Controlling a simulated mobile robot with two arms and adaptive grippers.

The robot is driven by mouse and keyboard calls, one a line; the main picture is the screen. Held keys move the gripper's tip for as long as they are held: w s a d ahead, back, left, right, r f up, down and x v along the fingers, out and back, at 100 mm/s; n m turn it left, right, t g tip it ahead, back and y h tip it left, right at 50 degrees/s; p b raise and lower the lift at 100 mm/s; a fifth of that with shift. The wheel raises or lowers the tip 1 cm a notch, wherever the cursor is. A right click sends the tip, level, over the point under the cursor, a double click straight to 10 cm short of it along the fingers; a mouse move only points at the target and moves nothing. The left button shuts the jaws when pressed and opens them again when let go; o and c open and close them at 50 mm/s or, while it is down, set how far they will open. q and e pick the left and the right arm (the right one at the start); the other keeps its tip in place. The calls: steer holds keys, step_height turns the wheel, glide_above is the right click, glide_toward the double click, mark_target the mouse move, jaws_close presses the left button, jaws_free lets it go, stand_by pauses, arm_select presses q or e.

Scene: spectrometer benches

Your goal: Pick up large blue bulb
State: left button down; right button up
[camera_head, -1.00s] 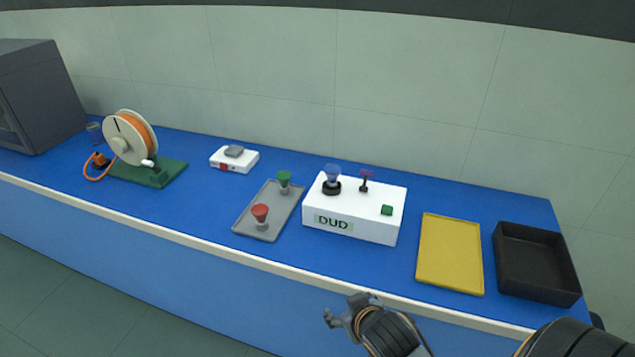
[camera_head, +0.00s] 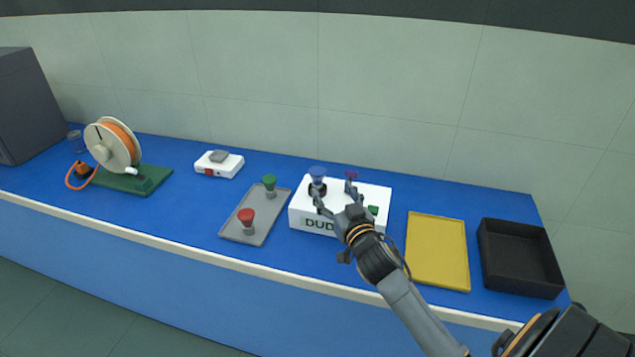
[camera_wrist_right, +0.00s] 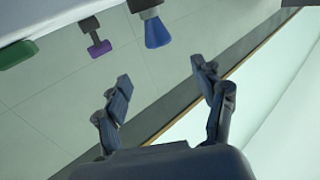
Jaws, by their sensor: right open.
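The large blue bulb (camera_head: 317,173) stands upright in a dark socket on the left of the top of the white box marked DUD (camera_head: 312,222). In the right wrist view the blue bulb (camera_wrist_right: 157,33) shows beyond the fingertips, between their lines and apart from them. My right gripper (camera_head: 335,196) is open and empty, in front of and above the box. Its two spread fingers also show in the right wrist view (camera_wrist_right: 160,75). My left gripper is not in view.
A small purple piece (camera_head: 351,175) on a dark stem and a green button (camera_head: 373,210) are on the box. A grey tray (camera_head: 232,232) with red and green bulbs lies left. A yellow tray (camera_head: 437,250) and black bin (camera_head: 520,258) are right.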

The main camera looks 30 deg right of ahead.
mark_target(321, 175)
steer(key=x, duration=0.6)
steer(key=shift+w+d+p, duration=0.1)
steer(key=shift+p, duration=0.2)
steer(key=shift+f+p+x, duration=0.2)
steer(key=shift+p+x, duration=0.1)
steer(key=shift+x, duration=1)
steer(key=shift+f+p+x, duration=0.2)
steer(key=shift+p+x, duration=0.05)
steer(key=shift+x, duration=1.1)
steer(key=shift+c, duration=0.2)
steer(key=c, duration=1.2)
steer(key=shift+r, duration=0.1)
